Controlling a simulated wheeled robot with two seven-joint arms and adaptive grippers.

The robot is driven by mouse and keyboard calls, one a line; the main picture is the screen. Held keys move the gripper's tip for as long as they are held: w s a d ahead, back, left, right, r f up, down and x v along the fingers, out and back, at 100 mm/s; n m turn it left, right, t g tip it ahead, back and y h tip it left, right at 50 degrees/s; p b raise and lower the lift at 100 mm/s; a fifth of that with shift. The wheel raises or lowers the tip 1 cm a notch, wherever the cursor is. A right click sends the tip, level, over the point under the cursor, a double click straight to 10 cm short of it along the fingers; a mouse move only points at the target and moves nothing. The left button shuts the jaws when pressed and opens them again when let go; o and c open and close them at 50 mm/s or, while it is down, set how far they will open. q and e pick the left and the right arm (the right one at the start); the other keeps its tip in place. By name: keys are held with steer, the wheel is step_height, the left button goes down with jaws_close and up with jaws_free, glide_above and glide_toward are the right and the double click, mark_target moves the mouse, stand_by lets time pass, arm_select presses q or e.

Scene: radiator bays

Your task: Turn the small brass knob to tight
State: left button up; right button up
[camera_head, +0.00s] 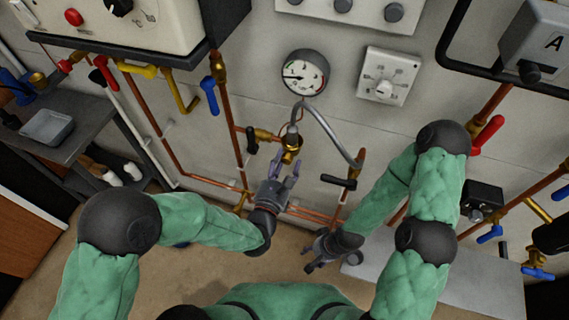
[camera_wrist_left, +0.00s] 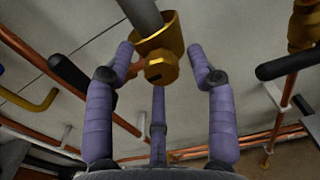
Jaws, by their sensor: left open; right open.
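The small brass knob (camera_wrist_left: 160,68) faces me in the left wrist view, on the underside of a brass fitting (camera_wrist_left: 155,32) below a grey pipe. In the head view the brass fitting (camera_head: 291,148) hangs under the round gauge, and the knob itself is too small to make out clearly. My left gripper (camera_head: 286,170) is just below the fitting. In the wrist view its purple fingers (camera_wrist_left: 161,62) are spread on either side of the knob, with a gap on both sides. My right gripper (camera_head: 312,260) is open and empty, low and to the right, away from the fitting.
The gauge (camera_head: 304,74) and a white dial plate (camera_head: 388,76) are on the wall above. Black-handled valves stand left (camera_head: 251,140) and right (camera_head: 338,182) of the fitting. Copper pipes run along the wall. A grey bench (camera_head: 440,284) is at the lower right.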

arm_select(q)
jaws_close()
steer(key=shift+r, duration=0.1)
steer(key=shift+w, duration=0.1)
